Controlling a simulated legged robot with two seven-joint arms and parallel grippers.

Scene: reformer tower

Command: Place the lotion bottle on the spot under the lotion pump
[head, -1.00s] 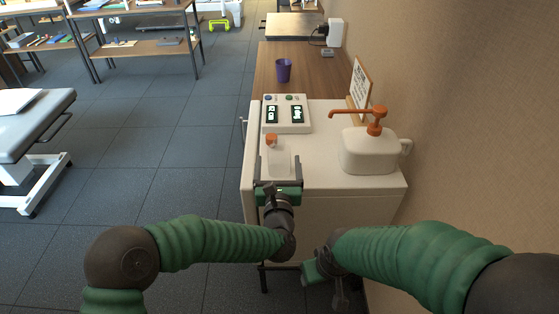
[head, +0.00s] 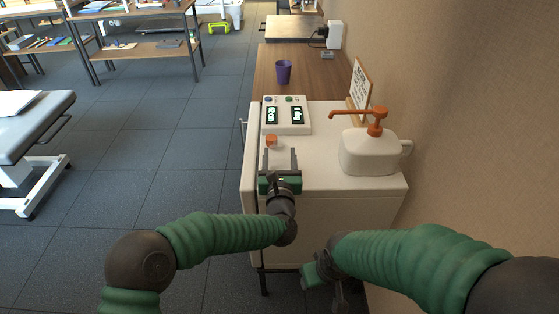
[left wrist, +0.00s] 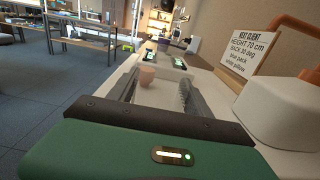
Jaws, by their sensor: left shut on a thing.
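The lotion bottle is small and white with an orange cap (head: 271,141). It is at the near left of the white cabinet top, and its pale body is hard to tell from that surface. My left gripper (head: 280,160) is shut on the bottle, with a finger on each side. In the left wrist view the bottle (left wrist: 155,93) shows between the fingers, cap beyond. The lotion pump (head: 368,152) is a white jug with an orange pump head, to the right; its nozzle points left over bare cabinet top. My right gripper (head: 314,273) is low before the cabinet, its jaws unclear.
A control box (head: 287,116) with two displays stands behind the bottle. A sign (head: 360,84) stands behind the pump by the wall. A purple cup (head: 283,71) is farther back on the wooden top. The cabinet top between bottle and pump is clear.

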